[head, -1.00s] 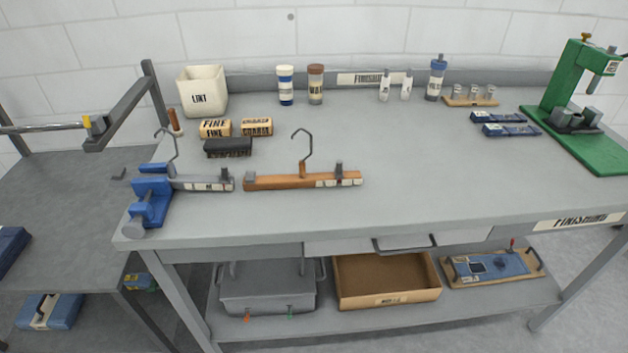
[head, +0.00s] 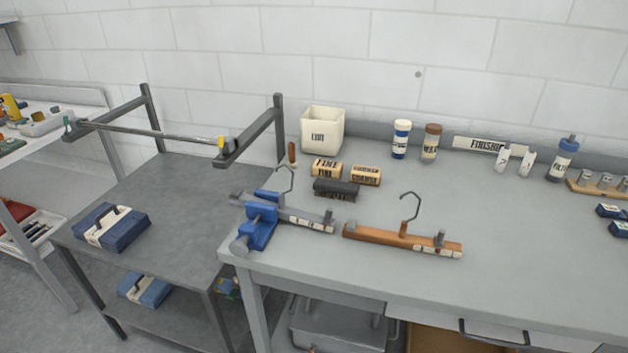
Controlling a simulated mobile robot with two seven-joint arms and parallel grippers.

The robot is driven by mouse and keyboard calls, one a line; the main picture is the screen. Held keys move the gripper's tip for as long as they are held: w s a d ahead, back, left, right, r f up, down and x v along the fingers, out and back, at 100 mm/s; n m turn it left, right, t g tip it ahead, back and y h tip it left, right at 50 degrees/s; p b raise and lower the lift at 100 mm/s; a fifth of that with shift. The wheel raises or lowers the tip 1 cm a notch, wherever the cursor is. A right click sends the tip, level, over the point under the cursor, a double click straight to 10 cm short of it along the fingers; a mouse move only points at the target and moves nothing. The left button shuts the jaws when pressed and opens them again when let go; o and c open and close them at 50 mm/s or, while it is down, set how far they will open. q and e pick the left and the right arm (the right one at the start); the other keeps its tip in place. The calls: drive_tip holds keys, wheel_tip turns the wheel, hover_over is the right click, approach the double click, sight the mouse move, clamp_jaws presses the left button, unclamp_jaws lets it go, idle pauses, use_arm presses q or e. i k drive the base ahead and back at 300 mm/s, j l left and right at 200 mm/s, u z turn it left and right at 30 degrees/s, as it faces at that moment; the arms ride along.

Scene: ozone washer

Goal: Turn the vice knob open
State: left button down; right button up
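The blue vice (head: 262,222) sits at the front left corner of the grey workbench in the head view. Its grey round knob (head: 239,246) is at its front end, near the bench's edge. A grey hanger (head: 305,219) with a wire hook runs through or against the vice jaws; I cannot tell how tightly it is held. Neither of my grippers shows in the head view.
A wooden hanger (head: 402,239) lies right of the vice. Behind stand a black block (head: 335,189), sanding blocks (head: 326,168) and a white lint bin (head: 323,131). A grey side table (head: 165,205) with a rail (head: 150,133) stands left of the bench (head: 480,290).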

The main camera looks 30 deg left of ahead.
sight(238, 249)
drive_tip(key=u, duration=1.2)
